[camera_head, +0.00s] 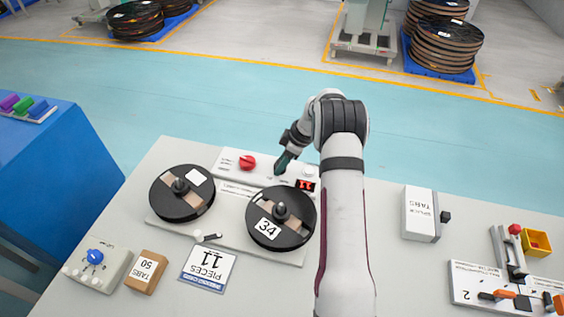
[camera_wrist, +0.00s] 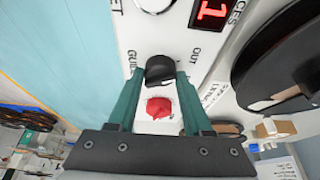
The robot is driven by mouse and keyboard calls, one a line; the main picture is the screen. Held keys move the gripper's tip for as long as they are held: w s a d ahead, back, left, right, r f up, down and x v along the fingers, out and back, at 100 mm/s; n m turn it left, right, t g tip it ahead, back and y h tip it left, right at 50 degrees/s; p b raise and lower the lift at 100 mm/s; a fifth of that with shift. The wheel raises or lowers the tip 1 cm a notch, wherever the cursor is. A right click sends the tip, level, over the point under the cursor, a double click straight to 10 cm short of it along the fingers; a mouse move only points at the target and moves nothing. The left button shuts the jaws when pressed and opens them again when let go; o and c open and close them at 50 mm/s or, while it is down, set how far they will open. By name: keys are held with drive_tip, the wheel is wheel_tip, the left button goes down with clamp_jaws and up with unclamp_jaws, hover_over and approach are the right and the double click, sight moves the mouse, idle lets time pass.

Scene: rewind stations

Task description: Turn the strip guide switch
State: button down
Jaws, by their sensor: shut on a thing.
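The strip guide switch is a black knob (camera_wrist: 160,68) on a white panel, with "GUIDE" and "OUT" printed beside it in the wrist view. My gripper (camera_wrist: 159,79) has its two green fingers on either side of this knob and is shut on it. In the head view my gripper (camera_head: 281,164) reaches down onto the white control panel (camera_head: 227,166), and the switch is hidden by the fingers. A red knob (camera_head: 247,162) sits to the left on the same panel, and it also shows between the fingers in the wrist view (camera_wrist: 158,107).
A red display (camera_head: 306,185) sits right of my gripper. Two black reels (camera_head: 182,193) (camera_head: 296,204) stand in front of the panel. A blue-knobbed box (camera_head: 97,266), a tabs box (camera_head: 148,271) and a pieces card (camera_head: 207,268) lie nearer. A splice tabs box (camera_head: 420,213) stands right.

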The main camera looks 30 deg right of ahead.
drive_tip(key=shift+c, duration=1.7)
unclamp_jaws()
drive_tip(key=v, duration=1.6)
drive_tip(key=shift+a, duration=0.15)
